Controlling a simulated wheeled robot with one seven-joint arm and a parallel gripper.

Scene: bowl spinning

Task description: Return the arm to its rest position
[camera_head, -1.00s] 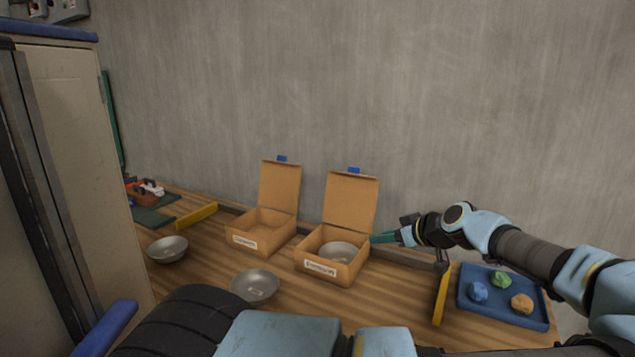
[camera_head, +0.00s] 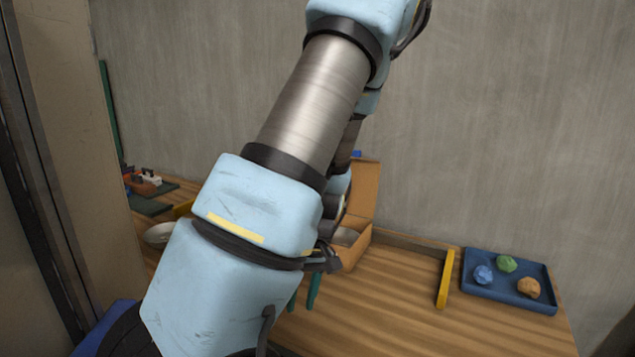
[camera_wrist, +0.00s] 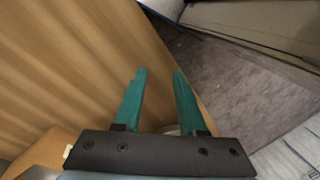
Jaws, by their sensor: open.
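My arm (camera_head: 250,210) is folded up in front of the head camera and fills the middle of that view. My gripper (camera_wrist: 159,72) has two teal fingers apart with nothing between them. Its fingers also show in the head view, low beside the arm and in front of the wooden table (camera_head: 370,310). In the wrist view they point along the table's edge, with wood on the left and grey floor (camera_wrist: 230,95) on the right. My arm hides most of the boxes and bowls.
One cardboard box (camera_head: 366,190) with a raised lid shows partly behind my arm, with a bowl (camera_head: 345,237) in it. Another bowl (camera_head: 158,234) is at left. A blue tray (camera_head: 510,293) with coloured lumps and a yellow bar (camera_head: 445,280) are at right. A tall cabinet (camera_head: 60,130) stands left.

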